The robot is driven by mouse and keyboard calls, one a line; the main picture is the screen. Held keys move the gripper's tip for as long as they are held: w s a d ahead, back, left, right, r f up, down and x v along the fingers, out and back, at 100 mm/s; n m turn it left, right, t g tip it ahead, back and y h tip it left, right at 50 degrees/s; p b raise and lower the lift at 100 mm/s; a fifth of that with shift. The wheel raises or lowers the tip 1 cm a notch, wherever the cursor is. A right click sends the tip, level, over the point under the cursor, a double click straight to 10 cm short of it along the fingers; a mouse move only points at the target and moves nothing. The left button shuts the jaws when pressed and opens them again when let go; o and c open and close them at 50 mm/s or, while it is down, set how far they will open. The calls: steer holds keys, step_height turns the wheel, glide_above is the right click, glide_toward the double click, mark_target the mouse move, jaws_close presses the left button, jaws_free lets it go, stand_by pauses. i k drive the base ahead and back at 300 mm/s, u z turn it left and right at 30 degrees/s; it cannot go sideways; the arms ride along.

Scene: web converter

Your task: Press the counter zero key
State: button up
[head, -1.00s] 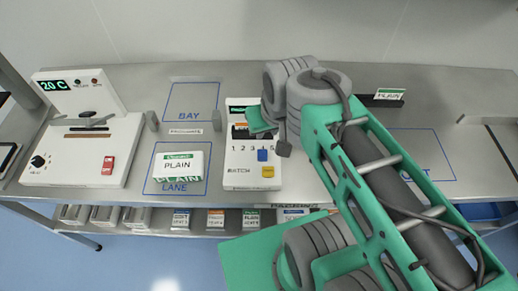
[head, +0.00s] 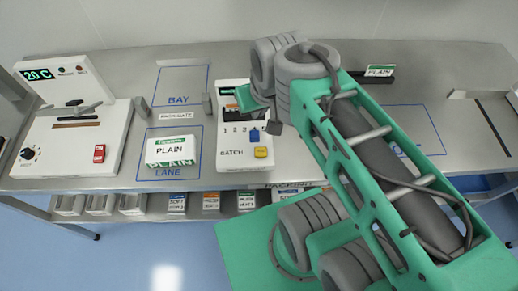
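A white batch counter unit (head: 232,147) stands on the bench in the head view, left of my arm. It has a row of printed numbers, a blue slider or knob (head: 254,136) and a yellow key (head: 261,152) near its front right corner. The lettering on the yellow key is too small to read. The unit's upper part is partly covered by the end of my arm. My gripper (head: 246,98) appears as a green part over the unit's upper right. Its fingertips cannot be made out, and I cannot tell if it touches the unit.
A PLAIN pack (head: 171,150) lies in the LANE outline left of the counter. A white heater unit (head: 75,145) stands further left. A card holder (head: 377,74) is at the back right. The BAY outline (head: 181,84) is empty. Bins sit below the bench edge.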

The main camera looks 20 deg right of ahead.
mark_target(260, 152)
steer(key=z, duration=1.3)
steer(key=k, duration=1.75)
steer(key=u, duration=1.25)
steer(key=i, duration=1)
